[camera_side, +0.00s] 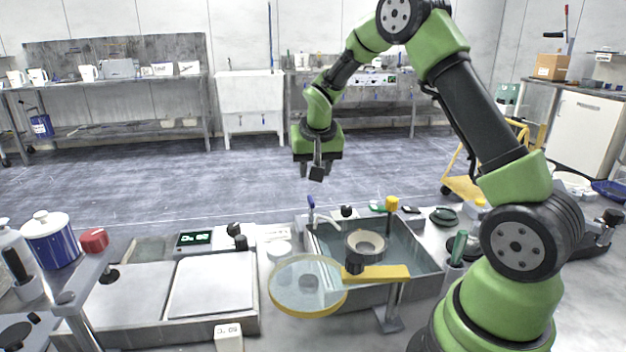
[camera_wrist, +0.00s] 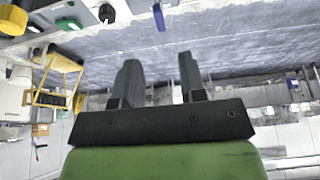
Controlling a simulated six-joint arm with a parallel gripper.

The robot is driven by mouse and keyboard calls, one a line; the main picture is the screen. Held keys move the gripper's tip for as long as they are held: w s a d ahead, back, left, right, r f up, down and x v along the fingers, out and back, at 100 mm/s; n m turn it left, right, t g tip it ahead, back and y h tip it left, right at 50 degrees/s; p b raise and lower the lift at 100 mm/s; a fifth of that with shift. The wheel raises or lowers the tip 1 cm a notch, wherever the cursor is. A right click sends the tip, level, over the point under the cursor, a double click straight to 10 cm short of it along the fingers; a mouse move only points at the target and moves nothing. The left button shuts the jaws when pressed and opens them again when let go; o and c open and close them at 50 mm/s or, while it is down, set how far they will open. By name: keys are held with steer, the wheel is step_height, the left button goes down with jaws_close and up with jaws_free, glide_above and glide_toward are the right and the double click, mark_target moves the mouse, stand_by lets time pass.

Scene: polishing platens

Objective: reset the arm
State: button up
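My gripper (camera_side: 316,172) hangs in the air in the side view, pointing down, well above the bench and behind the grey basin (camera_side: 425,262). In the wrist view my gripper's two dark fingers (camera_wrist: 158,78) stand apart with nothing between them. It is open and empty and touches nothing. My green and black arm arches up from its base at the lower right and reaches back to the left.
Below stand a round glass disc (camera_side: 307,288), a yellow bar (camera_side: 376,273), a ring-shaped part (camera_side: 365,245) and two flat metal plates (camera_side: 212,284). The air around my gripper is clear.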

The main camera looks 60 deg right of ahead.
steer(key=shift+a+r, duration=0.1)
steer(key=shift+r, duration=0.1)
steer(key=s+a+r+n+t+y, duration=0.3)
steer(key=s+a+r, duration=1)
steer(key=a, duration=0.1)
steer(key=s+a+n+t+y, duration=0.1)
steer(key=s+a+n+y, duration=0.1)
steer(key=s+a, duration=0.3)
steer(key=s, duration=0.4)
steer(key=shift+r, duration=0.1)
